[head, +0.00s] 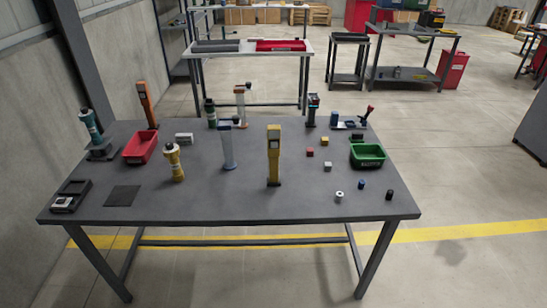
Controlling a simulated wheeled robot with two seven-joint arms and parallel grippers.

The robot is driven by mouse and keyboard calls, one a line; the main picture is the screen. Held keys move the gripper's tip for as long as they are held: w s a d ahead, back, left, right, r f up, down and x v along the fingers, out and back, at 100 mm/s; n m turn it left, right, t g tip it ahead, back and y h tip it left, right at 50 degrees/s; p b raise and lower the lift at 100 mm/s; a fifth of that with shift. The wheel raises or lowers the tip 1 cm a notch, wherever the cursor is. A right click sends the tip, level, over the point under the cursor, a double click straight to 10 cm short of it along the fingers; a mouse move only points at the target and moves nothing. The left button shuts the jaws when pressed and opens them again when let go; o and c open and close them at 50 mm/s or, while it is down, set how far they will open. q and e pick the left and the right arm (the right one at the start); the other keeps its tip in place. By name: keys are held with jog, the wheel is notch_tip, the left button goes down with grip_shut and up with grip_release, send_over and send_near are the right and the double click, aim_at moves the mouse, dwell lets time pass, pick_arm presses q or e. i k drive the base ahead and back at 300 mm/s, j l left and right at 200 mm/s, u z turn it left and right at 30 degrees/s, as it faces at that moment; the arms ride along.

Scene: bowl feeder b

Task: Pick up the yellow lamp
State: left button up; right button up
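Two yellow things stand upright on the grey table (230,204). One is a short yellow lamp-like body (175,164) with dark bands, left of the table's middle. The other is a taller, boxy yellow device (273,152) with a dark foot and a small pale panel near its top, right of the middle and nearer the front edge. The short one looks more like a lamp, but it is too small to tell surely. Both stand free, with nothing holding them. Neither of my grippers is in the head view.
A red bin (141,147), an orange device (147,104) and a teal device (91,128) stand at left. A pale blue-grey upright device (227,148) stands between the yellow things. A green bin (367,156) and several small blocks lie at right. The front middle is bare.

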aim_at(274, 131)
jog(key=i+l, duration=0.2)
jog(key=i, duration=0.35)
jog(key=i+l, duration=0.2)
jog(key=i, duration=0.4)
